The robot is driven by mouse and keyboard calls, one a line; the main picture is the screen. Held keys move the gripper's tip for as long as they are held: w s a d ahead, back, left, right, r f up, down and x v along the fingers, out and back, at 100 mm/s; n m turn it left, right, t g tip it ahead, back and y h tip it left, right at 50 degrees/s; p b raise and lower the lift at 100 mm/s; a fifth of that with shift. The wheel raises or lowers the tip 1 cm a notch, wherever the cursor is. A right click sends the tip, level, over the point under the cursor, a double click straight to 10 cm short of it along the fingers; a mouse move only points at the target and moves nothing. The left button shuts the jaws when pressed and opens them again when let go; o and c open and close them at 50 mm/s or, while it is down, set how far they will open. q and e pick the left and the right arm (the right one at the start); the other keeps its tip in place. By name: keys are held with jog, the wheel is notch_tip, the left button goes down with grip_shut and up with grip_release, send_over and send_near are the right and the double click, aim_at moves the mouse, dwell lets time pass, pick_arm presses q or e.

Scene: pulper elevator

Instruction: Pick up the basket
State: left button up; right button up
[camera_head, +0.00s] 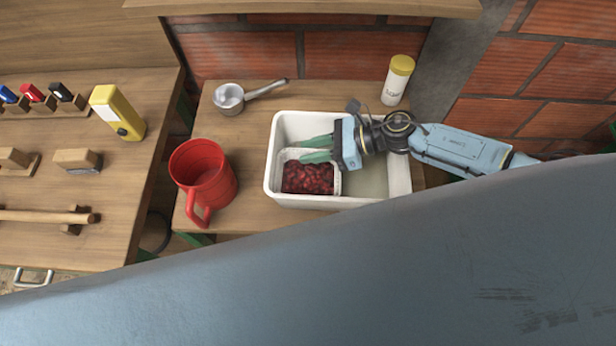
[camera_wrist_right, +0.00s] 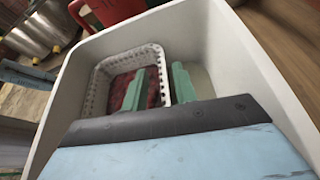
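The basket (camera_head: 337,183) is small, white and perforated, and holds dark red cherries (camera_head: 307,178). It stands in the left part of a white tub (camera_head: 271,172). It also shows in the right wrist view (camera_wrist_right: 97,90). My right gripper (camera_head: 304,150) reaches into the tub from the right, with its green fingers at the basket's far right part. In the right wrist view the fingers (camera_wrist_right: 160,76) are apart, one over the basket's inside and one outside, with the basket's wall between them. Whether they touch the wall cannot be told. My left gripper is not in view.
A red jug (camera_head: 203,176) stands close left of the tub. A metal pan (camera_head: 229,98) lies behind it, and a yellow-capped bottle (camera_head: 397,82) stands behind right. A brick wall (camera_head: 240,55) closes the back. A large blue-grey surface hides the foreground.

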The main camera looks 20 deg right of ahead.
jog(key=shift+w+a+f, duration=0.1)
jog(key=shift+a+f, duration=0.05)
grip_shut()
dwell(0.4)
